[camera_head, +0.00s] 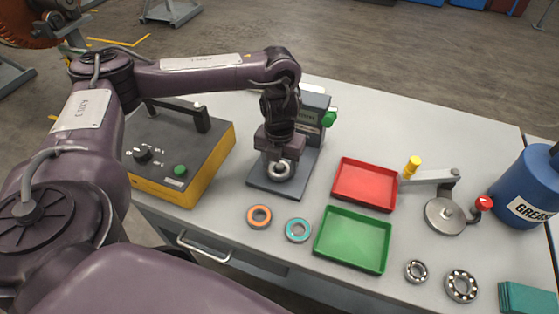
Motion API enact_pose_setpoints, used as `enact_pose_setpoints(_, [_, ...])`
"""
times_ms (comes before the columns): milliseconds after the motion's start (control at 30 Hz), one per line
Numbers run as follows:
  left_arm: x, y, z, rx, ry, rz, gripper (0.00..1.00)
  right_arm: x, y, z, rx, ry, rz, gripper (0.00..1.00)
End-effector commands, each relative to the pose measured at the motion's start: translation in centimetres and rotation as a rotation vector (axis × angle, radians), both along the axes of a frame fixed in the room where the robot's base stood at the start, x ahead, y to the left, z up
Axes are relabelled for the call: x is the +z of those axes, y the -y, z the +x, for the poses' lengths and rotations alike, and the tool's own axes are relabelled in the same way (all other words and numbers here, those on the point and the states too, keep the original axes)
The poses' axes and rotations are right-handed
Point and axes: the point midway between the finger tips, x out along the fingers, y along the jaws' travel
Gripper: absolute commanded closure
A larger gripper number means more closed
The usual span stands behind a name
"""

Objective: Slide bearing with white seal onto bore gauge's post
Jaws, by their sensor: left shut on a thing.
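The bearing with the white seal (281,179) is a small pale ring at the tips of my left gripper (279,162). My left gripper points down and is shut on it. The bore gauge (315,120) is a grey-green upright unit with a green knob, on a dark base plate (266,189). The bearing shows over this plate, in front of the upright unit. My left arm and gripper hide the gauge's post, so I cannot tell whether the ring is around it or above it. My right gripper is not in view.
An orange-sealed bearing (259,216) and a teal-sealed one (298,230) lie in front. Empty red (366,184) and green (352,239) trays lie to the right. A yellow-black control box (180,160) stands left. A lever fixture (444,216) and blue grease drum (524,190) stand right.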

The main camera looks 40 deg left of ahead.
Motion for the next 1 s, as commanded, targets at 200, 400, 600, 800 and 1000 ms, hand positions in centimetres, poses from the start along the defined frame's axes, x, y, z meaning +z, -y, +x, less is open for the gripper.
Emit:
enact_pose_setpoints(200, [-0.23,0.02,0.05,0.0,0.001,-0.001,0.64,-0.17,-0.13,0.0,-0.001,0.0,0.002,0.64])
enact_pose_setpoints(400, [-0.22,0.02,0.04,0.0,0.001,-0.001,0.64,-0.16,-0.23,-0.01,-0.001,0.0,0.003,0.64])
enact_pose_setpoints(600, [-0.22,0.02,0.04,0.0,0.001,-0.001,0.26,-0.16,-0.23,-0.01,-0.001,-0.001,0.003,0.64])
enact_pose_setpoints(800, [-0.24,0.02,0.01,0.0,0.0,-0.001,0.19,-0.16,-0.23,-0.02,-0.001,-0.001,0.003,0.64])
enact_pose_setpoints(1000, [-0.28,0.0,-0.01,0.0,0.0,0.0,0.0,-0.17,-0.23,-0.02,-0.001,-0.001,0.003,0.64])
